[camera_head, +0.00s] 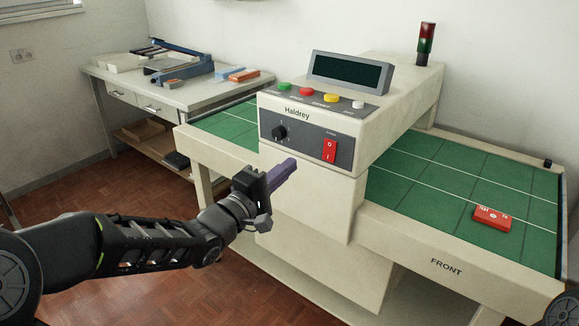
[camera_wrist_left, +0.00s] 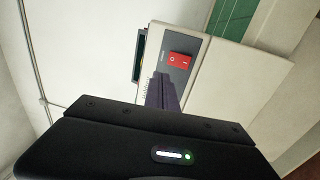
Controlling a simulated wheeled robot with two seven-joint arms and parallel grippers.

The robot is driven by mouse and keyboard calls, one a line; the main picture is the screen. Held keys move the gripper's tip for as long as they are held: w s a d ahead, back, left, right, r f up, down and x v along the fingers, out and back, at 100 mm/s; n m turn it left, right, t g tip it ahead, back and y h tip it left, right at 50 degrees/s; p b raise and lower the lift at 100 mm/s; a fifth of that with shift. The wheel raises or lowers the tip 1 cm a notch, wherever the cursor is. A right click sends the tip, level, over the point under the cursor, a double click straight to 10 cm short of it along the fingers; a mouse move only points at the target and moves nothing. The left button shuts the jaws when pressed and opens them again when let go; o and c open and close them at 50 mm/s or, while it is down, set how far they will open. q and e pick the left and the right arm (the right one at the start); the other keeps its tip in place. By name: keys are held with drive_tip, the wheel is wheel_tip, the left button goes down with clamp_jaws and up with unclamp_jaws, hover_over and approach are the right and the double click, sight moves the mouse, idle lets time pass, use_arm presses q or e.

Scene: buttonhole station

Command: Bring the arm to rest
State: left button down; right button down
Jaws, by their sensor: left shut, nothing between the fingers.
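My left gripper (camera_head: 284,174) is shut and empty, its purple fingers together. It is in front of the cream Haldrey machine (camera_head: 310,201), below and left of the red power switch (camera_head: 329,149). I cannot tell from these views whether the fingertips touch the machine. In the left wrist view the shut fingers (camera_wrist_left: 163,92) point toward the panel, with the red switch (camera_wrist_left: 180,60) just beyond them. My left arm reaches in from the left edge of the head view. My right gripper is not in view.
The machine's panel has a black knob (camera_head: 279,132), several coloured buttons and a dark screen (camera_head: 348,72). A red box (camera_head: 492,219) lies on the green bed (camera_head: 430,195) at right. A side table (camera_head: 215,93) with tools stands behind left. Open floor (camera_head: 130,205) lies left of the machine.

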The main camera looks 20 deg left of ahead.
use_arm(q)
drive_tip(key=s+f+m+g+y+p, duration=0.2)
drive_tip(key=s+f+m+g, duration=0.15)
drive_tip(key=f, duration=0.95)
drive_tip(key=s+f+m+g+y+p, duration=0.2)
drive_tip(key=f+m+g, duration=0.25)
drive_tip(key=f, duration=0.75)
drive_tip(key=s+d+f+m+g+p, duration=0.1)
drive_tip(key=s+d+f+g+p, duration=0.1)
drive_tip(key=s, duration=0.7)
drive_tip(key=s+d+f+m+g+p, duration=0.1)
drive_tip(key=s+d+f+g+p, duration=0.2)
drive_tip(key=s+d+f, duration=0.3)
drive_tip(key=s+d+f+m+g+h+p, duration=0.1)
drive_tip(key=s+d+f+g+p, duration=0.2)
drive_tip(key=s+f, duration=0.4)
drive_tip(key=s+d+g, duration=0.1)
drive_tip(key=s, duration=0.4)
drive_tip(key=shift+m, duration=0.4)
